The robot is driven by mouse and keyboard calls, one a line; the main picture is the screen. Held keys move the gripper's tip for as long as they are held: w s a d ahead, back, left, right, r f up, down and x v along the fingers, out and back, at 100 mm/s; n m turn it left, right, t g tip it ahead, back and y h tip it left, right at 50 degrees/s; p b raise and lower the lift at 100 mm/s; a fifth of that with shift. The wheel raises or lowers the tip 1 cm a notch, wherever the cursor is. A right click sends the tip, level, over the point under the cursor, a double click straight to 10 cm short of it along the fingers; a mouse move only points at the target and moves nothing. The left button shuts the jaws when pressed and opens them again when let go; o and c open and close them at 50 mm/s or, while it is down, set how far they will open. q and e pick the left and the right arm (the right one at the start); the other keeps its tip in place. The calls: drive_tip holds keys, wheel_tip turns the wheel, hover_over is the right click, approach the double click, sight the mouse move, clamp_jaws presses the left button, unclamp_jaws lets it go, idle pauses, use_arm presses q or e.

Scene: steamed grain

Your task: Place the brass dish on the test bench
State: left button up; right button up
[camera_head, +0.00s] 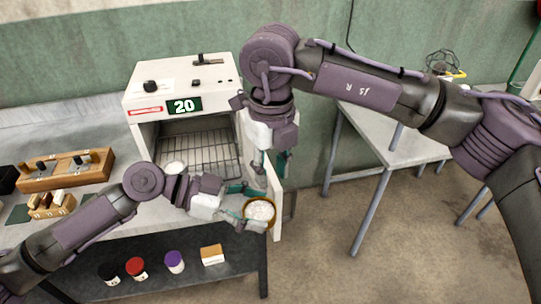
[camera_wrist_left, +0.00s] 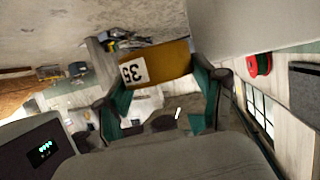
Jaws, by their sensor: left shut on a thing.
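Two work surfaces show: the bench under the oven (camera_head: 110,190) and a pale table (camera_head: 385,145) at the right. I cannot tell which is the test bench.
The white oven (camera_head: 185,80) reads "20"; a wire rack (camera_head: 205,153) and a small white-filled dish (camera_head: 175,168) are inside. Wooden holders (camera_head: 66,168) stand on the left bench. Several jars and a box (camera_head: 212,254) sit on the lower shelf. Floor between bench and table is clear.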

sight(271, 202)
wheel_tip(271, 202, down, 9)
drive_tip(key=shift+r, duration=0.15)
clamp_jaws()
use_arm(q)
drive_tip(key=o, duration=1.2)
drive_tip(key=shift+o, duration=0.2)
